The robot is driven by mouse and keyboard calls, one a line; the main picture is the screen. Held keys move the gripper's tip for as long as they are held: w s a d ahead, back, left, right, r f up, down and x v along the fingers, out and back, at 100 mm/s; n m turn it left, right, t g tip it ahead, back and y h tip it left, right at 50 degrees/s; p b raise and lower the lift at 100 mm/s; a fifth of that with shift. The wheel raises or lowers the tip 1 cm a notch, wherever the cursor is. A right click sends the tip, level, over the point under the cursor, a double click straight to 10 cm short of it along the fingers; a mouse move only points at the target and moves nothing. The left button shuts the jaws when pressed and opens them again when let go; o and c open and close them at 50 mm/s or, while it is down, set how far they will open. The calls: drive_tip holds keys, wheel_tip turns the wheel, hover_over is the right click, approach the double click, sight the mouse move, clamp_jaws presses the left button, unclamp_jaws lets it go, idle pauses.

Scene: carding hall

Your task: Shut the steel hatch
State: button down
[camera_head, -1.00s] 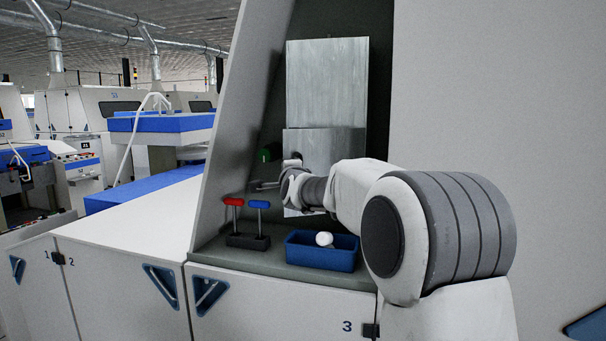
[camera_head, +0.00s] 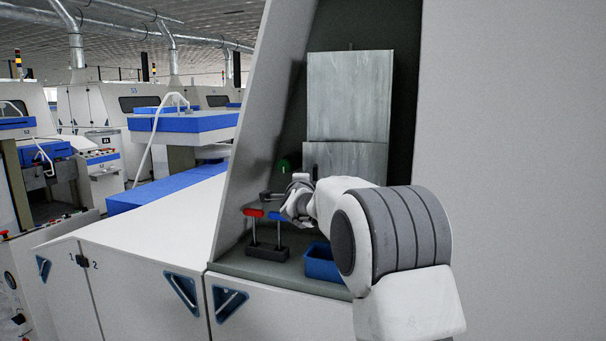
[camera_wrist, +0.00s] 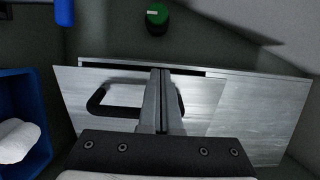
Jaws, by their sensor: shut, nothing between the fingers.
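The steel hatch shows in the head view as a grey brushed panel (camera_head: 350,160), partly hidden behind my arm, below a second steel plate (camera_head: 350,95) in the cabinet recess. In the wrist view the hatch panel (camera_wrist: 205,98) carries a black bar handle (camera_wrist: 95,104). A dark gap runs along the panel's top edge, and another steel surface (camera_wrist: 265,115) shows to its right; I cannot tell how far the hatch stands open. My gripper (camera_head: 265,195) is shut and empty. Its fingers (camera_wrist: 161,75) lie across the panel in the wrist view, right of the handle; contact is unclear.
A red-topped lever (camera_head: 254,212) and a blue-topped lever (camera_head: 277,216) stand on a dark base close to my gripper. A blue bin (camera_head: 320,264) is partly behind my arm; a white object (camera_wrist: 14,140) lies in it. A green knob (camera_wrist: 157,18) sits beyond the panel.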

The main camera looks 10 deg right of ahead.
drive_tip(key=shift+w+d+m+h+p, duration=0.15)
drive_tip(key=shift+w+m+h+p, duration=0.25)
drive_tip(key=shift+w+h+p, duration=0.55)
drive_tip(key=shift+w+d+m+g+p, duration=0.15)
drive_tip(key=shift+w+m+g+p, duration=0.2)
drive_tip(key=shift+p, duration=0.55)
idle(0.5)
